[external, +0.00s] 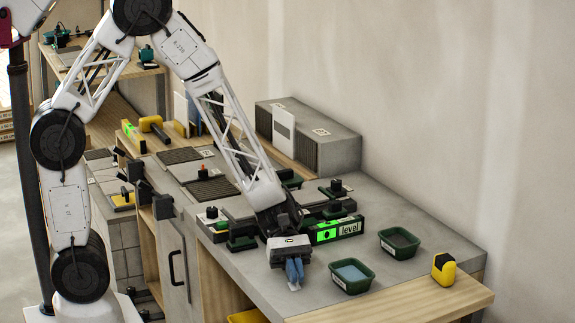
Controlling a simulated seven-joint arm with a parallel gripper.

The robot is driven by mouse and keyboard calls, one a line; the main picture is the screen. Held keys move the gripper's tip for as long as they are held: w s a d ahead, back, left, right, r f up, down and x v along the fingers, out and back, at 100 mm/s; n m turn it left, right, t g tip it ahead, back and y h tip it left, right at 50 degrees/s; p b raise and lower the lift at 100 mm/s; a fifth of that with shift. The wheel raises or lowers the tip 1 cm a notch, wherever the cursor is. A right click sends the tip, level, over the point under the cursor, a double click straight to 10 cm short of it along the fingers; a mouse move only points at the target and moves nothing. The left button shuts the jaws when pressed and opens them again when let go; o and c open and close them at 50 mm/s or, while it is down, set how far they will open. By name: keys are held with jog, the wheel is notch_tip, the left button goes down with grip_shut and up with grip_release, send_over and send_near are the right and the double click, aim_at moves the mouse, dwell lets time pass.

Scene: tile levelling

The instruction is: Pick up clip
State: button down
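My gripper (294,272) hangs over the grey worktop, left of the nearer green bin, with its blue fingers pointing down. The fingers look close together, but the gap between them is too small to make out. A small white piece (294,287) shows right at or under the fingertips; it may be a clip, and I cannot tell whether it is gripped or lies on the worktop. The nearer green bin (352,288) has light blue contents too fine to make out. The farther green bin (399,254) has dark grey contents.
A green spirit level (338,230) lies behind my gripper, near several dark green and black-knobbed pieces. A yellow tape measure (444,268) stands at the right. A grey block (335,145) is against the wall. The worktop (425,225) is clear behind the bins.

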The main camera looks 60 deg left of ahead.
jog(key=shift+r, duration=0.2)
jog(key=shift+r, duration=0.45)
jog(key=shift+s+a+r, duration=0.1)
jog(key=shift+s+r, duration=0.05)
jog(key=shift+r, duration=0.45)
jog(key=shift+s+a+r, duration=0.1)
jog(key=shift+s+r, duration=0.05)
jog(key=shift+r, duration=0.4)
jog(key=s+a, duration=0.3)
jog(key=s, duration=0.4)
jog(key=s+a+r, duration=0.1)
jog(key=s+a, duration=0.2)
jog(key=s, duration=0.3)
jog(key=shift+s+a+r, duration=0.25)
jog(key=shift+s+a, duration=0.1)
jog(key=shift+a, duration=0.05)
